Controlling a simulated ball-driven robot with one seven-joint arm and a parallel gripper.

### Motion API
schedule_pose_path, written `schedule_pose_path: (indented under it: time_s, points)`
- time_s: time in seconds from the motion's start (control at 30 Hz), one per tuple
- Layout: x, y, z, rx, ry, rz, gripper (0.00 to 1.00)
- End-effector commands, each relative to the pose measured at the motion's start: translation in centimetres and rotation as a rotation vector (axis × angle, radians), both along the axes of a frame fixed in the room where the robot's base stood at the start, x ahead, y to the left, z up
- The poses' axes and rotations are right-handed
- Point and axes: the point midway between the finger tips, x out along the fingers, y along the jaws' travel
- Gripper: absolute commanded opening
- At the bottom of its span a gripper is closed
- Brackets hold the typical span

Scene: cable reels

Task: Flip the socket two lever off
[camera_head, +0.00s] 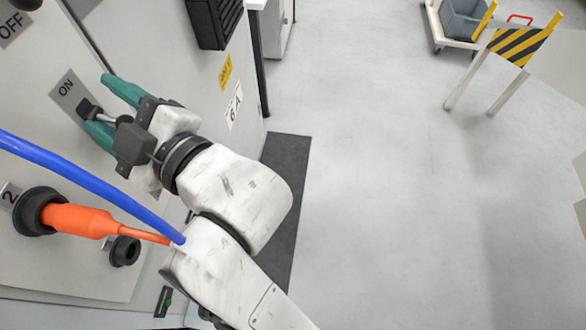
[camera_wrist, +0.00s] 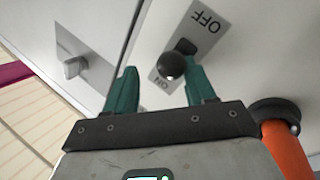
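The socket two lever (camera_head: 88,108) stands out from the panel on a grey plate (camera_head: 67,88), whose ON label shows in the head view. In the wrist view the lever's black knob (camera_wrist: 172,66) lies toward the ON end of the plate, with OFF clear at the other end. My gripper (camera_head: 97,102) is open, its green fingers on either side of the lever. The orange plug (camera_head: 78,220) sits in the black socket marked 2 (camera_head: 38,210).
A blue cable (camera_head: 85,182) crosses in front of the panel near my arm. Another OFF plate (camera_head: 12,28) is at upper left. A grey switch (camera_wrist: 75,66) shows at left in the wrist view. A striped barrier (camera_head: 522,45) stands far right; the floor between is clear.

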Motion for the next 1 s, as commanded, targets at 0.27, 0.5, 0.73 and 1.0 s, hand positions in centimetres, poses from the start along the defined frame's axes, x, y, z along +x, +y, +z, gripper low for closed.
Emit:
schedule_pose_path:
  time_s: [0.27,0.5,0.73,1.0]
  points:
    - [0.2,0.1,1.3,-0.133,0.01,-0.006,0.51]
    - [-1.8,-3.9,0.3,-0.136,0.011,-0.008,0.51]
    - [-3.8,-7.5,0.3,-0.135,0.01,-0.005,0.51]
    - [-3.8,-10.8,-1.4,-0.169,0.071,-0.04,0.51]
